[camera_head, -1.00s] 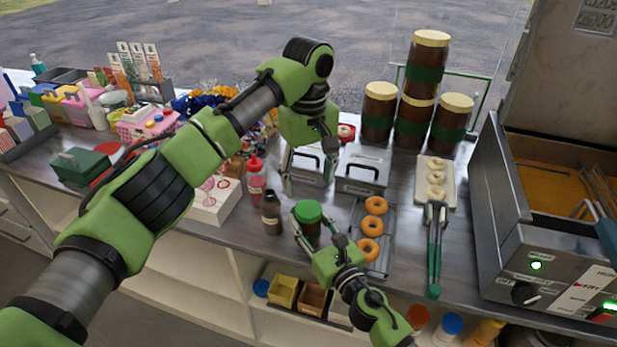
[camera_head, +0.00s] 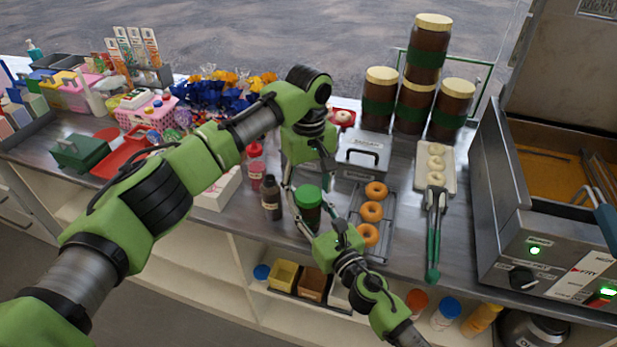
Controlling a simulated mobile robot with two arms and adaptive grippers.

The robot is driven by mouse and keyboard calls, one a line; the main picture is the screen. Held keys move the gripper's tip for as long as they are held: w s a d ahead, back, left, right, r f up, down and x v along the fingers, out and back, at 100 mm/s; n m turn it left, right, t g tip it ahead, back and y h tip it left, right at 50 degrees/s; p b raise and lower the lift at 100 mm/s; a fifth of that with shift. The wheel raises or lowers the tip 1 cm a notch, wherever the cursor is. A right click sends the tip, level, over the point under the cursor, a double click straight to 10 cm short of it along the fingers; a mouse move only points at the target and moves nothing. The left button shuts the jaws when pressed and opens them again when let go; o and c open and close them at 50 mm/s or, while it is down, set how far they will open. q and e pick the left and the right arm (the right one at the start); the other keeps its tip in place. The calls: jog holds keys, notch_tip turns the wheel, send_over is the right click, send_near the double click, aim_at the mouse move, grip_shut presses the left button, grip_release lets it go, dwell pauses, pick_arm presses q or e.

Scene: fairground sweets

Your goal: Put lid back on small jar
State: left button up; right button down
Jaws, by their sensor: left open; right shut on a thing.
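The small jar (camera_head: 311,214) stands upright on the counter, with a dark body. The green lid (camera_head: 307,195) is on top of it; whether it is fully seated I cannot tell. My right gripper (camera_head: 312,225) comes from the front and is shut on the jar's body, with a finger on each side. My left gripper (camera_head: 309,182) is open and points down from above, its fingers spread at the lid, one to its left and one behind on the right. Whether they touch the lid I cannot tell.
A dark bottle (camera_head: 271,198) stands close left of the jar, with a red-capped bottle (camera_head: 256,165) behind it. A rack of doughnuts (camera_head: 384,242) lies close on the right. A grey lidded box (camera_head: 363,158) stands behind. Tongs (camera_head: 433,240) and a fryer (camera_head: 495,190) are further right.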

pick_arm(q)
jog(key=shift+f, duration=0.15)
jog(key=c, duration=1.1)
jog(key=m, duration=1.8)
jog(key=shift+m, duration=0.4)
jog(key=o, duration=1.3)
